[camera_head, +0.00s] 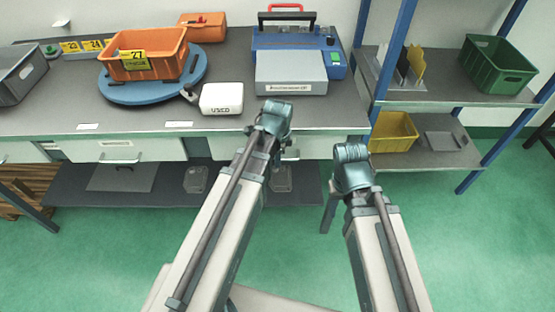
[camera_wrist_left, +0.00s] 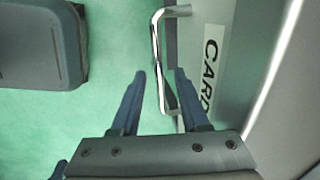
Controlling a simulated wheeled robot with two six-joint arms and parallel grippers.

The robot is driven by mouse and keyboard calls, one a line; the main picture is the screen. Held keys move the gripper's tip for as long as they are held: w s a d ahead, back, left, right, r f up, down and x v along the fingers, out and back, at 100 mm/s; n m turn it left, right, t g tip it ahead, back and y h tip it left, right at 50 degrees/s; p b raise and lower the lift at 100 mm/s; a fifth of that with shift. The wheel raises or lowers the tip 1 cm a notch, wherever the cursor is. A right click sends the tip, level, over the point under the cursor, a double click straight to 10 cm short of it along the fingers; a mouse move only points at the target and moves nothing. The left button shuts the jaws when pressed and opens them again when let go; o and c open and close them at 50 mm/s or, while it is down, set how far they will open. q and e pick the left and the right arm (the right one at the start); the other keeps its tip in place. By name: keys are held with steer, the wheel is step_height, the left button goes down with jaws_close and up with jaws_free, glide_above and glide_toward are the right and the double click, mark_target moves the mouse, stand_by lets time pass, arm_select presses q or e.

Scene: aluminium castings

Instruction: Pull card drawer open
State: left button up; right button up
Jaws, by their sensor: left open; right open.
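The card drawer (camera_wrist_left: 197,35) shows in the left wrist view as a grey front with a white label reading "CARD". Its chrome bar handle (camera_wrist_left: 157,45) stands off the front. My left gripper (camera_wrist_left: 160,75) is open, with one blue finger on each side of the handle bar; whether either finger touches it I cannot tell. In the head view my left arm reaches to the bench's front edge and hides most of this drawer. My right gripper (camera_head: 328,212) is open and empty, hanging over the green floor, away from the bench and partly hidden by its own wrist.
The bench top (camera_head: 60,112) holds an orange bin (camera_head: 150,65) on a blue turntable (camera_head: 125,97), a white box (camera_head: 222,99) and a blue machine (camera_head: 295,60). Another drawer front (camera_head: 120,147) is to the left. A blue-posted shelf (camera_head: 445,98) stands right. The floor in front is clear.

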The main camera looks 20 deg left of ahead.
arm_select(q)
jaws_close()
stand_by(1.4)
